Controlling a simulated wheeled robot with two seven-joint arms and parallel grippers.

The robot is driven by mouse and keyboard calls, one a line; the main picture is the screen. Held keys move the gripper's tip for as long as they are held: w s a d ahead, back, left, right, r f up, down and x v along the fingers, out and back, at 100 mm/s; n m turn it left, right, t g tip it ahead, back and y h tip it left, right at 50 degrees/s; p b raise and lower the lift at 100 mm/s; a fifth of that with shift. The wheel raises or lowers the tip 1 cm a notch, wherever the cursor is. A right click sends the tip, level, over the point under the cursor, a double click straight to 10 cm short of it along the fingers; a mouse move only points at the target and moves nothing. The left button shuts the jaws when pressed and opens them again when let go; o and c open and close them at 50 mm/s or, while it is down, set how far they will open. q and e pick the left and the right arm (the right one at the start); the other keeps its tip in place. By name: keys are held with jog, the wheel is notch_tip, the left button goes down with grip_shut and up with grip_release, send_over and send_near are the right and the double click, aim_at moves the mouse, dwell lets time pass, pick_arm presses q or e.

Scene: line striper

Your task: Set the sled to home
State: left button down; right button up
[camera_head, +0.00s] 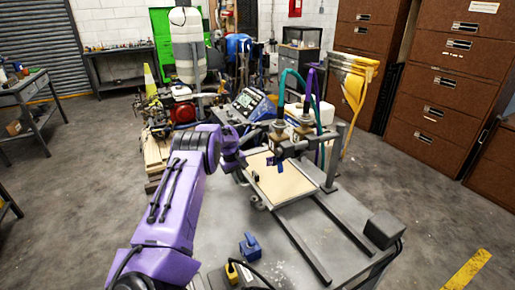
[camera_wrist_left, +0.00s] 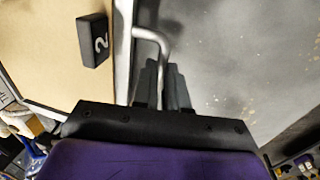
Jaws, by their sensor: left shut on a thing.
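The sled, a flat tan board (camera_head: 284,184) in a grey frame, sits on the grey machine bench below a head with teal and purple hoses (camera_head: 298,125). A bent metal handle (camera_wrist_left: 150,36) sticks out at the board's edge. My left gripper (camera_head: 240,161) is at the sled's left side. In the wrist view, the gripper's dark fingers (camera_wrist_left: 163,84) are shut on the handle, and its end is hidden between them. My right gripper is not in view.
Two dark rails (camera_head: 312,240) run along the bench toward the front. A grey box (camera_head: 383,229) sits at its right corner. A blue clamp-like part (camera_head: 250,246) lies near the front. A control panel (camera_head: 250,102) stands behind. Brown cabinets (camera_head: 440,80) line the right.

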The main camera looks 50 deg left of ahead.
pick_arm(q)
jog(key=shift+a, duration=0.55)
jog(key=c, duration=1.2)
grip_release()
jog(key=shift+o, duration=0.2)
jog(key=shift+d, duration=0.1)
notch_tip(320, 180, up, 10)
jog(key=s, duration=0.2)
jog(key=shift+a+r+b, duration=0.15)
jog(key=shift+a+b, duration=0.1)
jog(key=shift+b, duration=0.05)
